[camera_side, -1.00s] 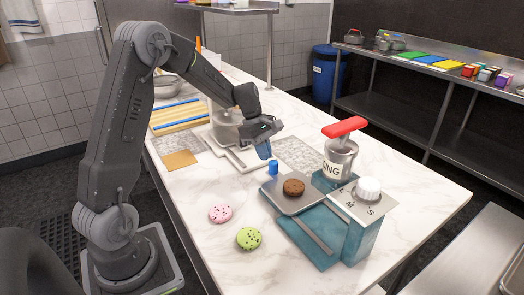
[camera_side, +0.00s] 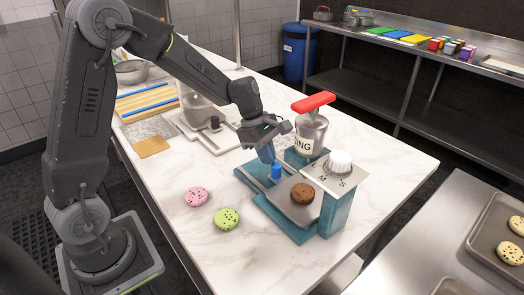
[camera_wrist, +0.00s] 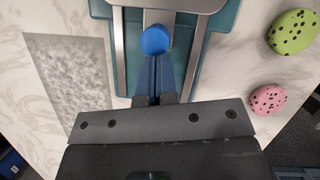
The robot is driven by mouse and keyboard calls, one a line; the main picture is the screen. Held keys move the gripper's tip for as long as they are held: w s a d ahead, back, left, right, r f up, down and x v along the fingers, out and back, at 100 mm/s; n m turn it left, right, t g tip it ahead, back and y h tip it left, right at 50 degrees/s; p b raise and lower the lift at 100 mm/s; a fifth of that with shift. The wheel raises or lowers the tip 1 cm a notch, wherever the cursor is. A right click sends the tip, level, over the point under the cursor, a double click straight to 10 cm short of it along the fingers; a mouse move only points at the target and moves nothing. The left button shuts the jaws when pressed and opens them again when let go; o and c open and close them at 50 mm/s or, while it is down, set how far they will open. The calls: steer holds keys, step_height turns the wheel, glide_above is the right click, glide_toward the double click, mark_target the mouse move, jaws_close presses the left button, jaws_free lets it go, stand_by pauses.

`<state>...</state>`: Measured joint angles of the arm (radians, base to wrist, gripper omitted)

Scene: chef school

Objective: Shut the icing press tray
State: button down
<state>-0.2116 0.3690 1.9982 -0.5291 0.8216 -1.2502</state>
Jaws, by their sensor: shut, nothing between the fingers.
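The icing press (camera_side: 335,215) is a teal stand with a metal top plate, a white dial and a red-handled icing canister (camera_side: 311,135). Its grey tray (camera_side: 297,212) lies on the teal base's metal rails and carries a brown cookie (camera_side: 303,194). The cookie is beside the press head, and the tray's right edge is close to the head. A blue knob (camera_side: 276,172) stands at the tray's near-arm end. My gripper (camera_side: 267,155) is shut and empty, its blue fingertips right against or just behind the knob, also seen in the wrist view (camera_wrist: 155,40).
A pink cookie (camera_side: 196,197) and a green cookie (camera_side: 227,219) lie on the marble table (camera_side: 180,235) in front of the press. A textured grey mat (camera_wrist: 72,75) lies on the other side. A mixer, a striped board and a tan square stand farther back.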

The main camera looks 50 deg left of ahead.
steer(key=shift+s+f, duration=0.15)
steer(key=shift+f, duration=0.05)
steer(key=shift+a, duration=0.25)
steer(key=a, duration=0.3)
steer(key=shift+s+a+r, duration=0.1)
steer(key=shift+s, duration=0.3)
steer(key=w+v, duration=0.1)
steer(key=v, duration=0.8)
steer(key=s+d+r+m+t+y, duration=0.2)
steer(key=s+d+m, duration=0.3)
steer(key=s+m, duration=0.5)
steer(key=s+d+r+m+t+y, duration=0.2)
steer(key=s+d+m, duration=0.3)
steer(key=s+m, duration=0.5)
steer(key=shift+s+r+m, duration=0.35)
steer(key=shift+r+m, duration=0.15)
steer(key=shift+r, duration=0.15)
